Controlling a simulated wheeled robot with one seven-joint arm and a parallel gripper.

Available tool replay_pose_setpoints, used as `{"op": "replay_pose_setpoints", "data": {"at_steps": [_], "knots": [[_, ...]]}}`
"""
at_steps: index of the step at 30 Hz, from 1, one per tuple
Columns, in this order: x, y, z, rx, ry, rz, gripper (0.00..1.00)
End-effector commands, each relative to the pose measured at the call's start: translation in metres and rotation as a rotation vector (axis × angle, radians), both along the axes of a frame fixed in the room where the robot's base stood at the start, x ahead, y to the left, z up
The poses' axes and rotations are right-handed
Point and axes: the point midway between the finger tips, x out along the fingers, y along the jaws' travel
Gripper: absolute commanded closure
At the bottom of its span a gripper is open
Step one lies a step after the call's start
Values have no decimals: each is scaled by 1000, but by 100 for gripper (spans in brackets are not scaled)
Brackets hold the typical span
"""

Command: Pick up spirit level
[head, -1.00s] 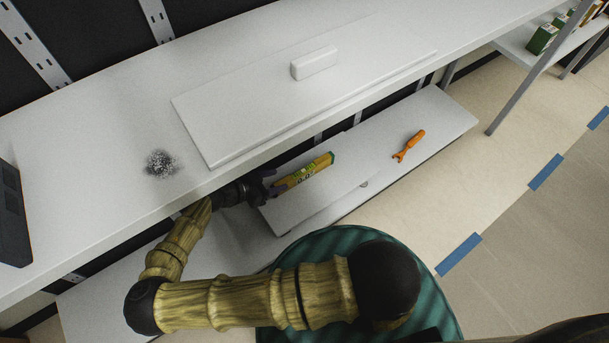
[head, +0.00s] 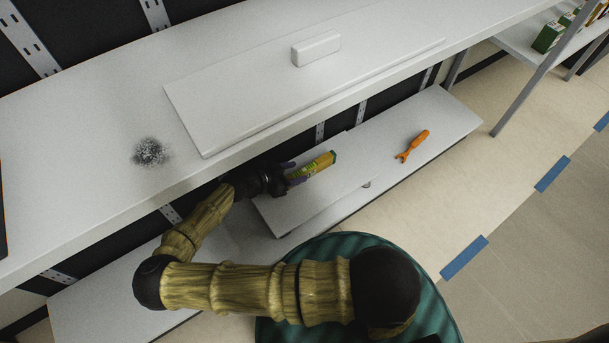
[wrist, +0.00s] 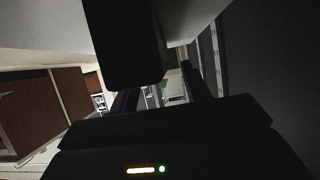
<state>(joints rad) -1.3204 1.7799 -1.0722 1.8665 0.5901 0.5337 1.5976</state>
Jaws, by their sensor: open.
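The spirit level (head: 321,163), yellow with a green end, lies on the white board on the lower shelf in the head view. My gripper (head: 288,174) is open at the level's left end, with its dark fingers by that end and covering part of it. Whether the fingers touch the level cannot be told. In the wrist view, dark shapes of my gripper fill the lower middle, and the level cannot be made out clearly.
An orange tool (head: 413,146) lies on the lower shelf (head: 455,122) to the right of the level. The upper shelf (head: 90,120) overhangs close behind my gripper. It carries a white panel (head: 240,105) with a white block (head: 316,48). Open floor lies at the right.

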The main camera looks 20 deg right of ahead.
Motion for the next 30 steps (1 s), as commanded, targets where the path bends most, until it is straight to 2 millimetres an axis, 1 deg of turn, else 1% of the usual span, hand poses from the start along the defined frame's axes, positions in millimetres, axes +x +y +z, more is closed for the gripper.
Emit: {"op": "replay_pose_setpoints", "data": {"at_steps": [1, 5, 21, 23, 24, 28, 29, 30], "knots": [[2, -8, -7, 0, 0, -3, 53], [5, -17, -10, 0, -1, 0, 53], [6, -17, -9, 0, 0, 2, 53], [6, -17, -9, 0, 0, 2, 63], [6, -17, -9, 0, 0, 2, 70], [6, -17, -9, 0, 0, 2, 96], [6, -17, -9, 0, 0, 3, 100], [6, -16, -9, 0, -1, 4, 100]]}}
